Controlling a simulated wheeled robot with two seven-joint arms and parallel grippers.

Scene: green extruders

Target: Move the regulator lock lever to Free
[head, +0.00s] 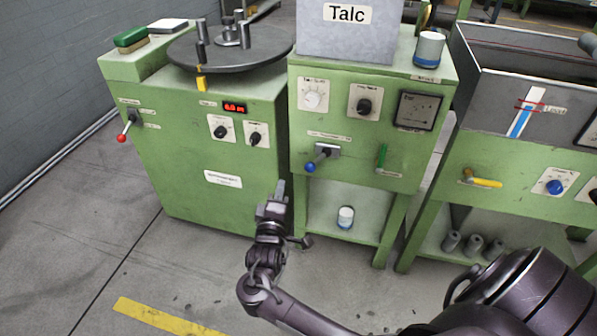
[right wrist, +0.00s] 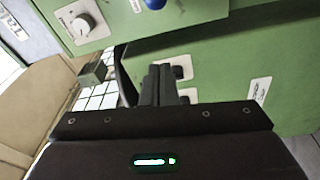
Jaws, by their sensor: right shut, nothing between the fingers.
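A lever with a blue ball end (head: 310,167) sticks out of a grey slotted plate on the middle green machine, under a small label. Another lever with a red ball (head: 122,138) is on the left machine. Labels are too small to read, so I cannot tell which is the regulator lock lever or which setting either points to. My right gripper (head: 280,188) is shut and empty, left of and below the blue-ended lever and apart from it. Its shut fingers (right wrist: 160,83) show in the right wrist view, with a blue knob (right wrist: 155,4) at the top edge. My left gripper is out of view.
The floor in front is clear.

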